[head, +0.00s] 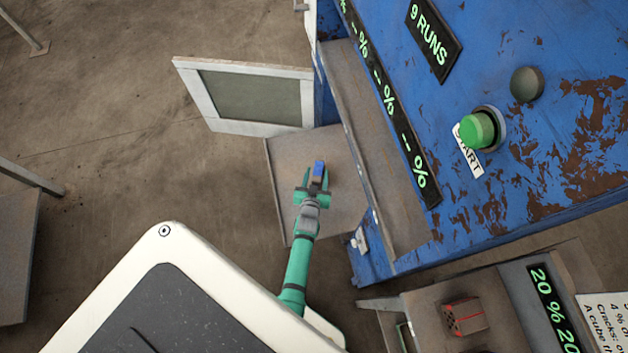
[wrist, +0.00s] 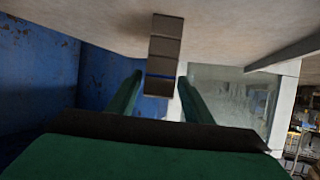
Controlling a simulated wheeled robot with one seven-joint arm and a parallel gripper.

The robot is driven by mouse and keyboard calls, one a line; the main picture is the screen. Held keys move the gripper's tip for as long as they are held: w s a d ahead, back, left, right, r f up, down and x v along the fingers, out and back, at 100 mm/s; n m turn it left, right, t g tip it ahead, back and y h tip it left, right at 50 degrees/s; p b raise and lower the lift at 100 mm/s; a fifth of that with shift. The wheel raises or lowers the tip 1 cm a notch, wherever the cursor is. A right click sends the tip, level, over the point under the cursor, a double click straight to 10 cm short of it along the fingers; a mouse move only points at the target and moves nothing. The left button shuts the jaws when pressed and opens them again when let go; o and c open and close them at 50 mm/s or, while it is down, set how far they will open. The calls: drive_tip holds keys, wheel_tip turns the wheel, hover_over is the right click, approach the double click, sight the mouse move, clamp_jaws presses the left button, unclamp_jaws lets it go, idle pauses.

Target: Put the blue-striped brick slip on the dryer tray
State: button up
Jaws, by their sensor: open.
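The blue-striped brick slip (head: 319,168) shows a blue patch at my gripper's tip in the head view. In the wrist view the slip (wrist: 165,48) is a narrow grey-brown block with a blue band near its closer end. My gripper (head: 315,188) is open, with its fingers on either side of the slip's closer end; in the wrist view gaps show beside the slip. The dryer tray (head: 285,160) appears to be the flat grey-brown plate under the slip, beside the blue machine. The slip seems to rest on it, but the contact is hidden.
The blue, rusty dryer (head: 560,150) with a green start button (head: 478,130) stands at the right. Its windowed door (head: 255,95) hangs open behind the tray. A red-marked brick (head: 465,316) sits on a stand at lower right. Open floor lies to the left.

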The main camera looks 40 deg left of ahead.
drive_tip(key=v, duration=0.9)
drive_tip(key=shift+s+d+r, duration=0.15)
drive_tip(key=shift+d+r, duration=0.05)
drive_tip(key=shift+d, duration=0.05)
drive_tip(key=s+d+r+m+t+h, duration=0.1)
drive_tip(key=s+d+r+h, duration=0.1)
drive_tip(key=s+d+r, duration=0.5)
drive_tip(key=s+d+r+m+t+h, duration=0.1)
drive_tip(key=s+d+r+m+h, duration=0.1)
drive_tip(key=s+d+r, duration=0.5)
drive_tip(key=s+d+r+m+t+h, duration=0.1)
drive_tip(key=s+d+r, duration=0.7)
drive_tip(key=r, duration=0.8)
drive_tip(key=d+m+h, duration=0.1)
drive_tip(key=d, duration=0.2)
drive_tip(key=shift+r, duration=0.2)
drive_tip(key=shift+d, duration=0.1)
drive_tip(key=c, duration=0.4)
